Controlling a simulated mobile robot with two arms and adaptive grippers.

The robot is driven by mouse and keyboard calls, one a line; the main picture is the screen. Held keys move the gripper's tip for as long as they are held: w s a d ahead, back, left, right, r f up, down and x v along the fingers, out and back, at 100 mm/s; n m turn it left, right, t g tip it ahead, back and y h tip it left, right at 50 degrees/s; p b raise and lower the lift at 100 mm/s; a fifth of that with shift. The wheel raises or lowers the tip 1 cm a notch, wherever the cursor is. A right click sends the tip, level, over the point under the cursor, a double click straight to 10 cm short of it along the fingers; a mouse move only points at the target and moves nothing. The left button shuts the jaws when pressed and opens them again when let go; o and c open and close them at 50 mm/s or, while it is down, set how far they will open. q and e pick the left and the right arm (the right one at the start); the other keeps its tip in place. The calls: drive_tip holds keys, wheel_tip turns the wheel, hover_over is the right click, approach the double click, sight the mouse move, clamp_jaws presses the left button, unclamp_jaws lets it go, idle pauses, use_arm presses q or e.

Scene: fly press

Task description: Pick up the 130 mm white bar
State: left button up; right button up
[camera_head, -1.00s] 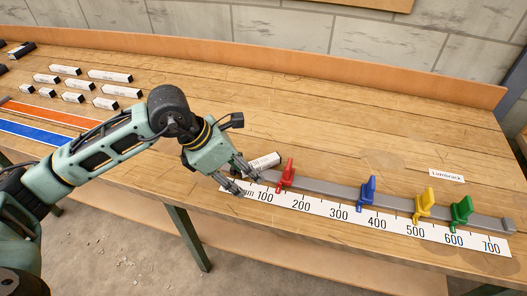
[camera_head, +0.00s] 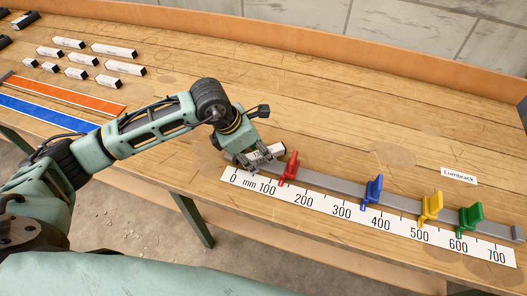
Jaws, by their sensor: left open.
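A white bar (camera_head: 277,150) with dark ends lies at the left end of the grey rail, behind the ruler's low numbers. Its label is mostly covered by my gripper, so I cannot read its length here. My left gripper (camera_head: 263,158) is open, pointing down, with its fingers at the left part of the bar. I cannot tell whether the fingers touch it. My right gripper is not in view.
The grey rail (camera_head: 332,184) carries red (camera_head: 289,168), blue (camera_head: 373,190), yellow (camera_head: 431,207) and green (camera_head: 470,218) clamps. A ruler strip (camera_head: 325,222) lies in front. Several other white bars (camera_head: 113,50) lie at the back left. The table's middle back is clear.

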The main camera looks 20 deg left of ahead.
use_arm(q)
drive_tip(key=shift+c, duration=0.2)
clamp_jaws()
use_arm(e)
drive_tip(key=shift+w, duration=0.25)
